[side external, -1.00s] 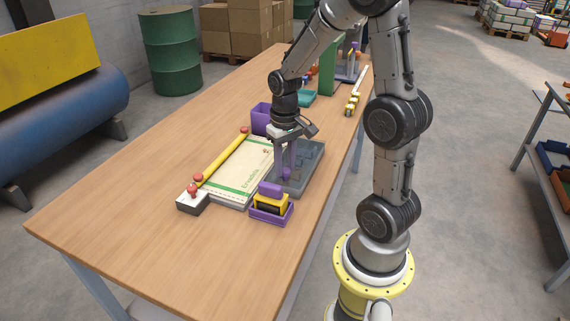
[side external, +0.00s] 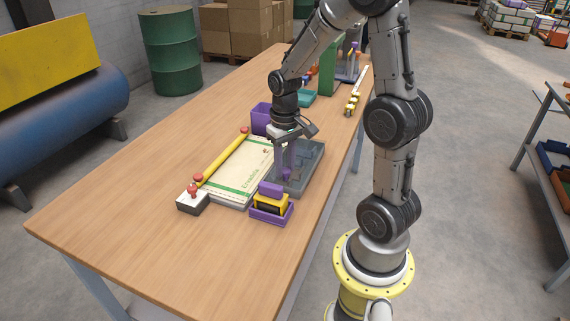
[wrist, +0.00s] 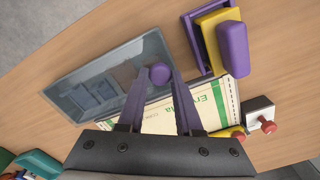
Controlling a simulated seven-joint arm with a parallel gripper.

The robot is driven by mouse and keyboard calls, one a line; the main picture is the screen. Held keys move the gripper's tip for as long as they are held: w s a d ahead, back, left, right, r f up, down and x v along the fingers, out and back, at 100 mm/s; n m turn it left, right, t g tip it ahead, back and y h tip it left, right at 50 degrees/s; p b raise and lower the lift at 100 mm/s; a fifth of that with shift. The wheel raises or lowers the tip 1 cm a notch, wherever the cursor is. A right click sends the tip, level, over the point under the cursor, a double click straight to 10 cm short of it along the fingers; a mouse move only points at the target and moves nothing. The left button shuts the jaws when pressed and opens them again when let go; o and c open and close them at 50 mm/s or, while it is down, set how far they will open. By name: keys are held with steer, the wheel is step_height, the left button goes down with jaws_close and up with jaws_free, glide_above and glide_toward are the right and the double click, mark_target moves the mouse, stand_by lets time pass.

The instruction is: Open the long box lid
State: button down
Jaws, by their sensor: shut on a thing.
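The long box (side external: 312,158) is grey with a see-through lid and sits on the bench to the right of the flat sack. A round purple knob (side external: 286,176) stands on the lid; in the wrist view the knob (wrist: 160,73) lies between my fingertips. My gripper (side external: 285,170) points down over the box and is shut on the knob. In the wrist view the lid (wrist: 75,78) lies over the box, with darker compartments showing through it. I see no clear gap between lid and box.
A cream and green sack (side external: 240,170) lies beside the box, with a yellow bar (side external: 222,158) along it. A yellow and purple device (side external: 270,202) stands close in front. A white block with a red knob (side external: 192,200) and a purple bin (side external: 261,118) are nearby. The bench's left side is clear.

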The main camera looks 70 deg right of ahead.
steer(key=d, duration=1.9)
steer(key=shift+d+r, duration=0.1)
steer(key=shift+d, duration=0.3)
steer(key=c, duration=0.6)
jaws_free()
steer(key=shift+a, duration=0.1)
steer(key=shift+o, duration=0.2)
step_height(320, 180, up, 14)
